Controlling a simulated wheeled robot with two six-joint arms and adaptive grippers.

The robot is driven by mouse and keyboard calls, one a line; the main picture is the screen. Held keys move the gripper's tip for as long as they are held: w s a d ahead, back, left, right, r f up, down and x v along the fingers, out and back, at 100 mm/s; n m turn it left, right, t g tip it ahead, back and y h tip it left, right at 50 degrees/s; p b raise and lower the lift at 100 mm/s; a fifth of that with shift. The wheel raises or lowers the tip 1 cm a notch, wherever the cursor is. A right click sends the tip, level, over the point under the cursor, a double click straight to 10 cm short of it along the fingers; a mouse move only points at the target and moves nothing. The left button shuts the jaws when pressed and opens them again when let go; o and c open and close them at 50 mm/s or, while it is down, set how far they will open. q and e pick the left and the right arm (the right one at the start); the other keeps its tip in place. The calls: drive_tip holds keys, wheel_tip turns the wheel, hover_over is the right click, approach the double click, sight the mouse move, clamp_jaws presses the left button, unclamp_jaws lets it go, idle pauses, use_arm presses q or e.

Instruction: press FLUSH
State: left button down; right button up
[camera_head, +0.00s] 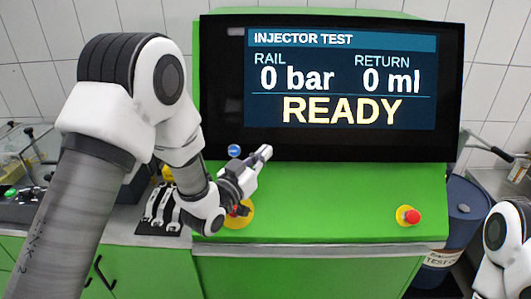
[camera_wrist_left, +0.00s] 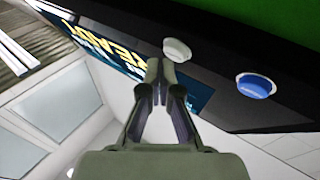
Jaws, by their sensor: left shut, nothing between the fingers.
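My left gripper (camera_head: 262,152) reaches over the green console in front of the screen's lower edge. Its fingers are shut and empty. In the left wrist view the closed fingertips (camera_wrist_left: 161,68) point up toward a white button (camera_wrist_left: 177,50), which appears just beyond them; I cannot tell whether they touch it. A blue button (camera_wrist_left: 256,86) sits to the right of it on the dark panel. In the head view the blue button (camera_head: 234,151) shows left of the fingertips, and the white one seems hidden by the gripper. No FLUSH label is legible. My right gripper is out of view.
The screen (camera_head: 345,86) reads INJECTOR TEST, 0 bar, 0 ml, READY. A red button on a yellow base (camera_head: 409,215) sits on the console's right. A yellow-based part (camera_head: 238,217) is partly hidden under my left wrist. A blue drum (camera_head: 466,215) stands at right.

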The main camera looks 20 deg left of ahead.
use_arm(q)
drive_tip(key=shift+w+a+f, duration=0.15)
drive_tip(key=shift+w+f, duration=0.1)
drive_tip(key=shift+w, duration=0.25)
idle(0.8)
drive_tip(key=shift+s, duration=0.1)
drive_tip(key=shift+s+d+r, duration=0.2)
drive_tip(key=shift+s+r, duration=0.2)
drive_tip(key=shift+s, duration=0.3)
drive_tip(key=s, duration=0.1)
drive_tip(key=s+d+r, duration=0.1)
drive_tip(key=s, duration=0.1)
drive_tip(key=s+r, duration=0.1)
drive_tip(key=shift+s+d, duration=0.15)
idle(0.8)
